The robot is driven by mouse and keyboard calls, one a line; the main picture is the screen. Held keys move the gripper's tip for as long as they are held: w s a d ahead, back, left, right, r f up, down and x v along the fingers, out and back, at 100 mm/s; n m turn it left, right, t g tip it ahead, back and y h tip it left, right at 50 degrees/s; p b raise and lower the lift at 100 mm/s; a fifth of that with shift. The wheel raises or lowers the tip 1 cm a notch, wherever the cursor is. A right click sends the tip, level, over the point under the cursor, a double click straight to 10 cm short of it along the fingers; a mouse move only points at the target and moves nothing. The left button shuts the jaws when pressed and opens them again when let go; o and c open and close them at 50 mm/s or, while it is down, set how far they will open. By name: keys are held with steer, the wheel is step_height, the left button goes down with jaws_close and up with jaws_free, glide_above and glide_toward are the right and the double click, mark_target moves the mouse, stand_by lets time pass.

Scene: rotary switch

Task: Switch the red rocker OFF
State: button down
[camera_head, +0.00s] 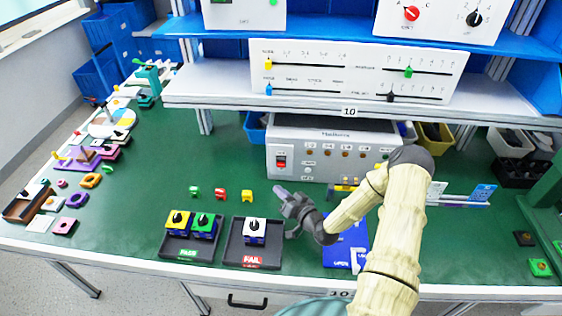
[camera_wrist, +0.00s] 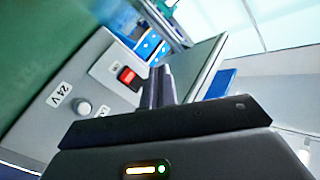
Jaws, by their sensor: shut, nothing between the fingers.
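The red rocker (camera_head: 281,160) sits on a white plate at the left end of the grey box's front panel (camera_head: 312,169). In the wrist view the red rocker (camera_wrist: 127,75) is just left of my fingers, on the pale panel (camera_wrist: 58,118). Its ON or OFF position is too small to tell. My gripper (camera_head: 279,190) is shut and empty in front of the panel, a little below the rocker in the head view. The fingers (camera_wrist: 160,84) also show in the wrist view. They appear apart from the rocker, though the exact gap is unclear.
A grey knob (camera_wrist: 83,107) is near a 24V label. Small green, red and yellow blocks (camera_head: 220,194) lie left of my gripper. Black PASS (camera_head: 170,246) and FAIL (camera_head: 236,252) trays hold switches in front. A shelf (camera_head: 215,92) overhangs the box. Green table is clear left of it.

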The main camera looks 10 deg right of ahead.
mark_target(284, 167)
steer(key=shift+w, duration=0.1)
steer(key=w+d+r+b, duration=0.1)
steer(key=w+d, duration=0.1)
steer(key=w, duration=0.6)
steer(key=shift+d, duration=0.3)
steer(key=shift+w, duration=0.1)
stand_by(1.9)
steer(key=shift+w+d+r+b, duration=0.15)
steer(key=shift+w+b, duration=0.2)
steer(key=shift+b, duration=0.2)
steer(key=shift+w+d, duration=0.1)
steer(key=shift+w, duration=0.2)
stand_by(0.5)
steer(key=shift+s+a, duration=0.2)
steer(key=shift+s, duration=0.5)
